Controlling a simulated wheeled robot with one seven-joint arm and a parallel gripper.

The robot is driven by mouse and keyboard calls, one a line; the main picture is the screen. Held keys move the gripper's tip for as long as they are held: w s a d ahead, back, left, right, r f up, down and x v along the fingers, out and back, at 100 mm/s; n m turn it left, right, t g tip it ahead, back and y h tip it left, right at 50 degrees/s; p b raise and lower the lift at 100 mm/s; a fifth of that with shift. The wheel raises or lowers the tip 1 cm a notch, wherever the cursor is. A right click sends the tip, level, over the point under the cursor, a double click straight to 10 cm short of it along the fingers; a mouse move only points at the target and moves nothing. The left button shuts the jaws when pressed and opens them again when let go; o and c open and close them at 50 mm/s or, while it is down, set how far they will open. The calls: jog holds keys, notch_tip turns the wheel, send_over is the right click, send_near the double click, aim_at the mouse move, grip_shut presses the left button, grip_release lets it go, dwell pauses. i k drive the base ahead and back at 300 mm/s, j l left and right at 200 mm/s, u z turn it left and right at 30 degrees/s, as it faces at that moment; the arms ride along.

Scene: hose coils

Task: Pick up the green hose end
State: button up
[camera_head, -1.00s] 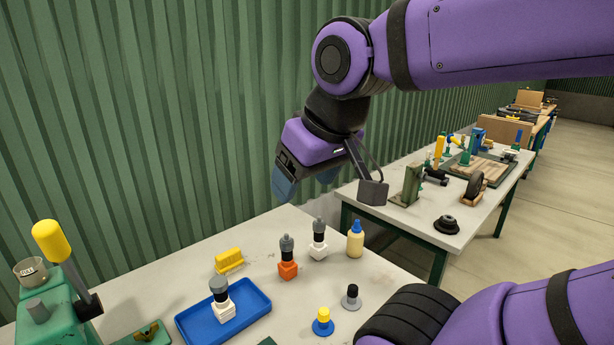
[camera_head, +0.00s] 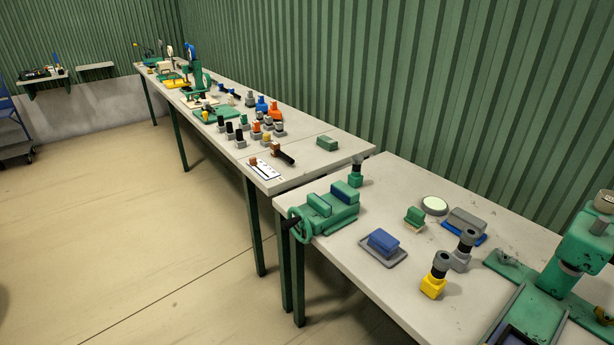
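I can make out no hose or hose coil in the head view. A small green block-shaped fitting with a dark neck (camera_head: 356,172) stands upright at the back left corner of the near table, behind the green vise. I cannot tell whether it is the green hose end. A yellow fitting (camera_head: 433,283) and a grey fitting (camera_head: 463,252) of similar shape stand further right on this table. My gripper and arm are out of view.
The near table (camera_head: 375,293) holds a green vise (camera_head: 325,213), a blue block on a grey tray (camera_head: 383,245) and a green machine (camera_head: 583,245) at right. A farther table (camera_head: 325,168) carries several fittings. Open floor (camera_head: 150,240) lies left.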

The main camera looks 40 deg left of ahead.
aim_at(355, 179)
jog(key=k+j+u, duration=0.2)
jog(key=u, duration=0.25)
jog(key=k+j+u, duration=0.15)
jog(key=j+u, duration=0.15)
jog(key=u, duration=0.15)
jog(key=i+j+z, duration=0.15)
jog(key=z, duration=0.3)
jog(key=i+j+z, duration=0.15)
jog(key=z, duration=0.35)
jog(key=i+j+z, duration=0.2)
jog(key=j, duration=0.6)
jog(key=i+j+z, duration=0.15)
jog(key=j, duration=0.6)
jog(key=j+z, duration=0.2)
jog(key=j, duration=0.6)
jog(key=i+j, duration=0.1)
jog(key=j, duration=1)
jog(key=i+j, duration=0.15)
jog(key=j, duration=0.4)
